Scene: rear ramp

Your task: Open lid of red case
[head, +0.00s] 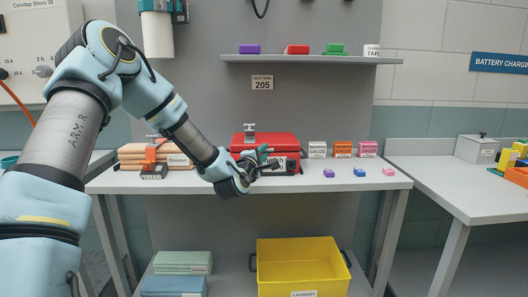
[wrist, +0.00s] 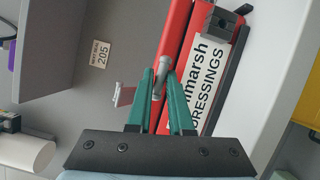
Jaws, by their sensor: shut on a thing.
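The red case (head: 283,140) stands on the middle workbench with its front toward me. Its white label, partly cut off, reads "DRESSINGS" in the wrist view (wrist: 208,65). A dark seam runs between the lid (wrist: 174,35) and the body. The lid looks down on the body; I cannot tell if there is a small gap. My gripper (head: 267,157) is at the case's front. In the wrist view its green fingers (wrist: 159,74) are shut on a small silver handle (wrist: 160,82) at the lid's edge. My gripper hides part of the case front in the head view.
A shelf (head: 312,59) hangs above. A yellow laundry crate (head: 300,268) stands below the bench.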

